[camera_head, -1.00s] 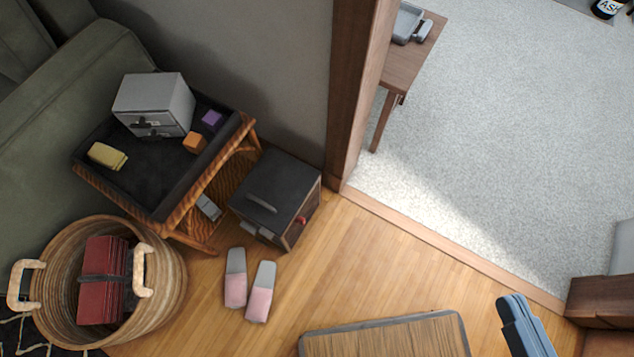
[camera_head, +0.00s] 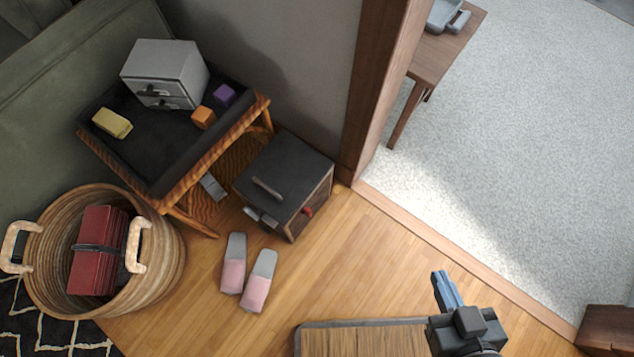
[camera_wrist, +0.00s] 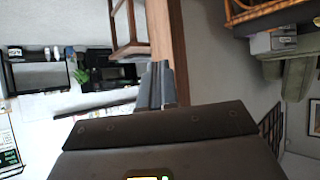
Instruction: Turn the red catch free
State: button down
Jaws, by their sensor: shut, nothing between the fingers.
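The red catch (camera_head: 308,211) is a small red piece on the right-hand side of a dark box (camera_head: 285,180) with a black lid and a bar handle (camera_head: 267,188). The box stands on the wood floor beside the wooden side table. My gripper (camera_head: 446,290) is at the lower right in the head view, well apart from the box. Its blue-grey fingers are together and empty; they also show in the wrist view (camera_wrist: 161,84). The wrist view does not show the catch.
A tray-topped table (camera_head: 160,200) holds a grey drawer unit (camera_head: 165,72) and yellow, orange and purple blocks. A wicker basket (camera_head: 165,265) and pink slippers (camera_head: 233,276) are on the floor. A wooden door post (camera_head: 375,90) stands behind the box. Floor between box and gripper is clear.

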aim_at(307, 211)
jog(key=w+a+f+n+g+y+b, duration=0.1)
jog(key=w+a+f+g+b, duration=0.15)
jog(key=w+f, duration=0.45)
jog(key=w+a+f+n+g+y+b, duration=0.1)
jog(key=w+f+n+b, duration=0.2)
jog(key=f, duration=0.7)
jog(key=w+a+f+g+y+b, duration=0.15)
jog(key=w+f+b, duration=0.3)
jog(key=f, duration=0.45)
jog(key=w+a+f+n+g+y+b, duration=0.1)
jog(key=w+a+n+g+b, duration=0.2)
jog(key=w, duration=0.4)
jog(key=w+a+f+n+g+y+b, duration=0.1)
jog(key=w+a+n+g+y+b, duration=0.1)
jog(key=w+g+b, duration=0.3)
jog(key=w+a+n, duration=0.1)
jog(key=w, duration=0.2)
jog(key=shift+w+a+n, duration=0.2)
jog(key=shift+a+n, duration=0.1)
jog(key=shift+f, duration=0.2)
jog(key=s+a+f+b, duration=0.4)
jog(key=a+f, duration=0.3)
jog(key=a, duration=0.1)
jog(key=shift+s+a+f, duration=0.2)
jog(key=shift+s+f, duration=0.1)
jog(key=shift+f, duration=0.1)
